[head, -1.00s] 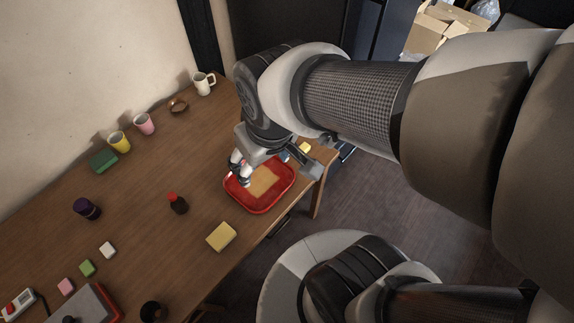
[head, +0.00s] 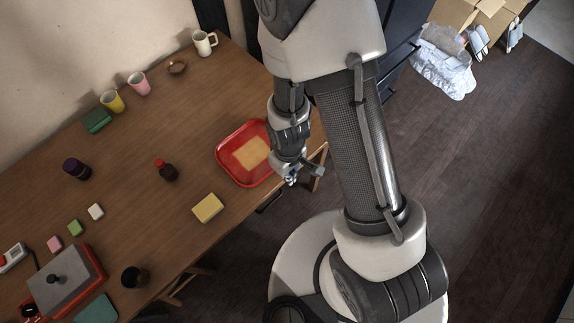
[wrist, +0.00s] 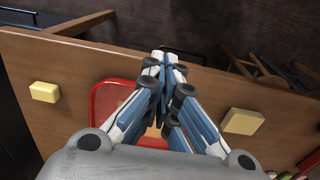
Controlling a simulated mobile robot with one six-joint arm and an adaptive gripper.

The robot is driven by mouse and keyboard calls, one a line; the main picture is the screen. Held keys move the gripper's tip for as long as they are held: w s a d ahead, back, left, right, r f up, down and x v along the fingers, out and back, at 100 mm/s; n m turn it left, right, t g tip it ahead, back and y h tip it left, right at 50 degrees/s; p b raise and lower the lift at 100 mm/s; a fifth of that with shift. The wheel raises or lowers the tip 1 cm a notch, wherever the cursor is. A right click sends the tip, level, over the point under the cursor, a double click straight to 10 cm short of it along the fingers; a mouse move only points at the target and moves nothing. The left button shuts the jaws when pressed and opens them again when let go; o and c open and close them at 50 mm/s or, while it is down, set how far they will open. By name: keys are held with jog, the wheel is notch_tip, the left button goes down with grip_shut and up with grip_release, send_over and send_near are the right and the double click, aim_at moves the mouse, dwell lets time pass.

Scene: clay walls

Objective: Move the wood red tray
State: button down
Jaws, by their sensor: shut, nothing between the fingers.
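The red tray (head: 228,147) lies on the wooden table near its front edge, with a wood-coloured panel inside. My arm covers its right side in the head view. In the wrist view the tray's red rim (wrist: 100,98) shows behind my fingers, which hide much of it. My gripper (head: 291,181) is beside the tray's right front side, near the table edge. In the wrist view my gripper (wrist: 167,57) has its fingertips together, with nothing between them. I cannot tell whether it touches the tray.
A yellow block (head: 208,208) and a dark bottle with a red cap (head: 166,171) stand left of the tray. Another yellow block (wrist: 44,91) shows in the wrist view. Cups, including a white mug (head: 204,43), line the back. The table between is mostly clear.

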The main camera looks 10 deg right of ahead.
aim_at(279, 181)
jog(key=f+b, duration=0.1)
jog(key=f, duration=0.2)
jog(key=w+a+f+b, duration=0.1)
jog(key=f, duration=0.2)
jog(key=w+f+b, duration=0.1)
jog(key=f, duration=0.2)
jog(key=shift+a+f+b, duration=0.15)
jog(key=shift+b, duration=0.25)
jog(key=shift+w+a+p, duration=0.3)
jog(key=shift+w+a, duration=0.2)
jog(key=shift+w, duration=0.15)
